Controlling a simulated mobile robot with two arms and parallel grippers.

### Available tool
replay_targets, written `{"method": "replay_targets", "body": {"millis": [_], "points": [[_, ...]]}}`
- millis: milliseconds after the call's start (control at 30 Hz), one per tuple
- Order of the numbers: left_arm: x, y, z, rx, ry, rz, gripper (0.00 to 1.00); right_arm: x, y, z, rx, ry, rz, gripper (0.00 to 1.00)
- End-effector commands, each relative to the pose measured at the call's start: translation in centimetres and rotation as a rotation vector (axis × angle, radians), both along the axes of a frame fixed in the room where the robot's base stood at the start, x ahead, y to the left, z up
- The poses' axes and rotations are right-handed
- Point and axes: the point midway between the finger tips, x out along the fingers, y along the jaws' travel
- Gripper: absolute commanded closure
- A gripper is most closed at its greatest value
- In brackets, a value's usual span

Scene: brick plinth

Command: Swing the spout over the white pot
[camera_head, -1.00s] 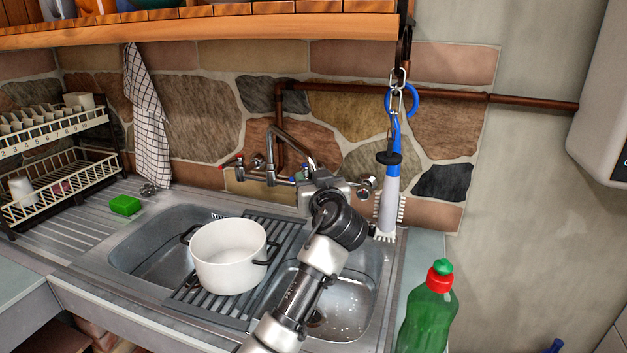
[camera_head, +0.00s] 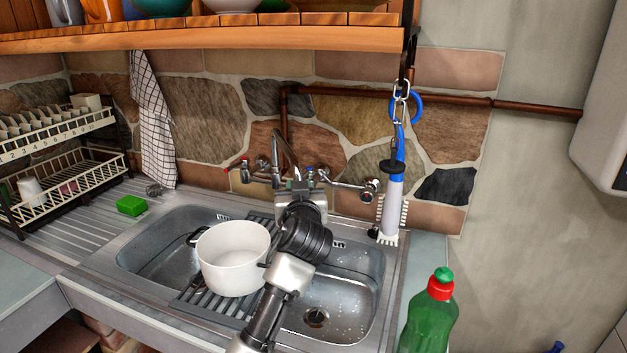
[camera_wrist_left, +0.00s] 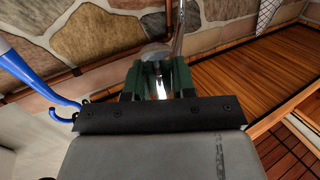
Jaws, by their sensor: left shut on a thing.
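The white pot (camera_head: 232,262) stands upright on the dark ribbed rack (camera_head: 205,304) across the sink. The curved metal spout (camera_head: 289,146) rises from the wall tap and arches down toward the front right. My left gripper (camera_head: 297,187) is shut on the spout's lower end, behind and to the right of the pot. In the left wrist view the green fingers (camera_wrist_left: 158,82) close around the shiny spout (camera_wrist_left: 178,38). The spout's tip is hidden by the gripper, and my wrist overlaps the pot's right handle. My right gripper is in neither view.
A second tap outlet (camera_head: 350,185) projects at the right. A blue-handled brush (camera_head: 394,200) hangs by the wall. A green bottle (camera_head: 428,318) stands front right, a green sponge (camera_head: 131,205) lies left. The right basin (camera_head: 345,290) is empty.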

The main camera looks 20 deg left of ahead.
Motion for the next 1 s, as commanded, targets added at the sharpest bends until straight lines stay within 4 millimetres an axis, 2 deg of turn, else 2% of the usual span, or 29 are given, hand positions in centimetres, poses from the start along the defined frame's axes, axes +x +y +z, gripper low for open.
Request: {"method": "replay_targets", "body": {"millis": [33,100,400,500,800,1000], "points": [[-0.7,1.0,0.4,0.003,0.004,-0.03,1.0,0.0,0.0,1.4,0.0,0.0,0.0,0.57],[-1.5,2.3,0.5,0.004,0.006,-0.083,1.0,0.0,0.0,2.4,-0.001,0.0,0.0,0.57],[-3.9,8.1,0.4,0.012,0.009,-0.313,1.0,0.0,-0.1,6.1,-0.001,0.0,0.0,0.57],[-4.3,9.9,0.3,0.014,0.008,-0.382,1.0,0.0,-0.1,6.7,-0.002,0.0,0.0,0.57],[-4.8,14.2,0.0,0.004,0.005,-0.375,1.0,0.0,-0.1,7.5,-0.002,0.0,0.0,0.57],[-4.9,15.9,0.0,0.0,0.003,-0.375,1.0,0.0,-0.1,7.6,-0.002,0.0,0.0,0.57]]}}
